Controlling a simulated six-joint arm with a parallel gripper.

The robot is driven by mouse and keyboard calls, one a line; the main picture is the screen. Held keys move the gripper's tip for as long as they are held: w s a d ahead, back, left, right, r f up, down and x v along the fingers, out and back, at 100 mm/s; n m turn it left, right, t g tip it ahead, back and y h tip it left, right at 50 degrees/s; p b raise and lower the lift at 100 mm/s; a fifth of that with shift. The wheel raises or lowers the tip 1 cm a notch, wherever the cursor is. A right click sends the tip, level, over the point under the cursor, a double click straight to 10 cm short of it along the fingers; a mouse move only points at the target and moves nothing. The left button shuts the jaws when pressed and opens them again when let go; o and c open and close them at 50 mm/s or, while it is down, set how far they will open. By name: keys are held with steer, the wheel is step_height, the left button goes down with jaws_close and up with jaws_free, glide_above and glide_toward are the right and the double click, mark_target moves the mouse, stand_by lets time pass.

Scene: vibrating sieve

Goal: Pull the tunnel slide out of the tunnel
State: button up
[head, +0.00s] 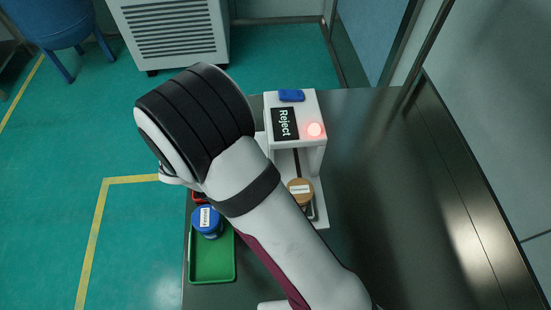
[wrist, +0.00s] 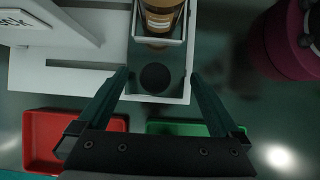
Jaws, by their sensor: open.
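The white tunnel (head: 284,101) stands on the dark table, with a "Reject" display (head: 284,123) and a glowing red lamp (head: 314,129). A jar with a tan lid (head: 300,187) stands at its near side; the jar's brown body shows at the top of the wrist view (wrist: 160,17). It appears to be in the slide's frame (wrist: 158,41). A dark round knob (wrist: 155,77) is on the near part of the slide. My gripper (wrist: 160,76) is open, its fingers on either side of the knob with gaps. My arm hides the gripper in the head view.
A green tray (head: 212,279) holds a blue-lidded jar (head: 207,220). A red tray (wrist: 38,141) is beside it, mostly hidden by my arm in the head view. A blue object (head: 291,95) lies on the tunnel's top. The table's right side (head: 390,190) is clear.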

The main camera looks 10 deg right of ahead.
steer(key=v, duration=0.7)
steer(key=shift+r, duration=0.3)
steer(key=shift+a, duration=0.1)
steer(key=s+d+r+m+y, duration=0.4)
steer(key=s+d+r+m, duration=0.1)
steer(key=m, duration=0.6)
steer(key=s+d+r+m+y, duration=0.4)
steer(key=s+d+r+m, duration=0.2)
steer(key=s+m, duration=0.3)
steer(key=d+m, duration=0.1)
steer(key=m, duration=0.2)
steer(key=shift+s+m, duration=0.3)
steer(key=shift+w+d, duration=0.1)
